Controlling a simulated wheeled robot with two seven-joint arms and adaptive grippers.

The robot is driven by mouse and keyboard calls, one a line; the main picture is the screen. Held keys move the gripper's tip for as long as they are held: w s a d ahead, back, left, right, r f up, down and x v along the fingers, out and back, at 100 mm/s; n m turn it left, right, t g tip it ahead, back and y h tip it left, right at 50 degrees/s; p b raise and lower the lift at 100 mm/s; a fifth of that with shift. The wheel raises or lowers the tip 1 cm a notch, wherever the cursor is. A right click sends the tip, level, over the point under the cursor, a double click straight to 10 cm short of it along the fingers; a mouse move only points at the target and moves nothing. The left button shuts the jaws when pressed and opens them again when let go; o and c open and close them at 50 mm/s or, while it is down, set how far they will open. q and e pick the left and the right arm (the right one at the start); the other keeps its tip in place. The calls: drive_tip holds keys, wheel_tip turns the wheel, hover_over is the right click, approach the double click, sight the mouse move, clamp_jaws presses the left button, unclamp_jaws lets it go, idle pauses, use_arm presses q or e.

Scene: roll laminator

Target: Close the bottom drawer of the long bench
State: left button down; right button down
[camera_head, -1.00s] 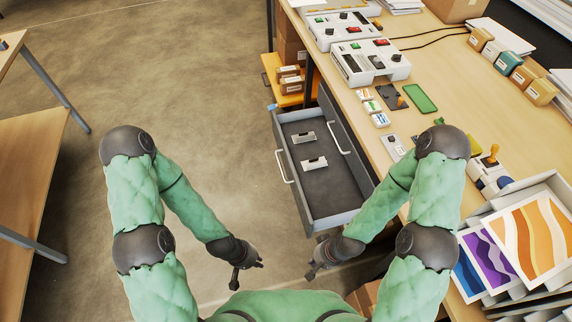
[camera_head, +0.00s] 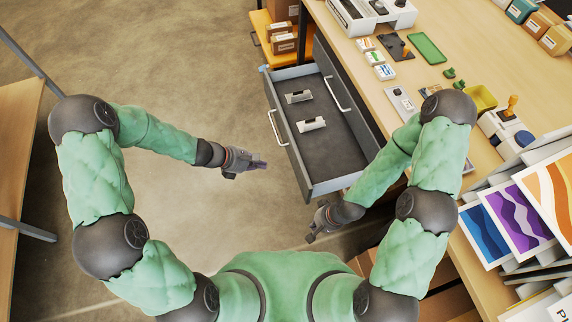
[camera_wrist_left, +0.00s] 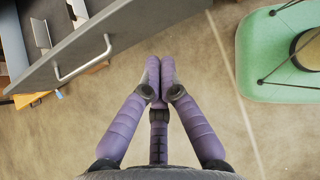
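The bottom drawer (camera_head: 333,150) of the long bench (camera_head: 463,50) is pulled out, grey with a dark floor. Two small metal-and-white pieces lie in it. Its front carries a pale bar handle (camera_head: 279,127). In the left wrist view the drawer front (camera_wrist_left: 130,28) and its handle (camera_wrist_left: 84,63) show at upper left. My left gripper (camera_head: 264,165) is just left of the drawer front, apart from it and nearer me than the handle. Its purple fingertips (camera_wrist_left: 160,70) are together with nothing between them. My right gripper (camera_head: 310,239) hangs below the drawer's near corner; its finger opening is unclear.
A second drawer handle (camera_head: 338,95) shows on the closed drawer above. An orange shelf (camera_head: 272,30) with small boxes stands beyond the drawer. Another table (camera_head: 20,150) is at the left. Open floor lies left of the drawer.

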use_arm(q)
drive_tip(key=b, duration=0.5)
approach(299, 167)
wheel_tip(299, 167, down, 4)
drive_tip(key=d, duration=0.1)
drive_tip(key=w+d, duration=0.1)
drive_tip(key=d, duration=0.1)
drive_tip(key=shift+w+d+b, duration=0.2)
drive_tip(key=shift+b, duration=0.2)
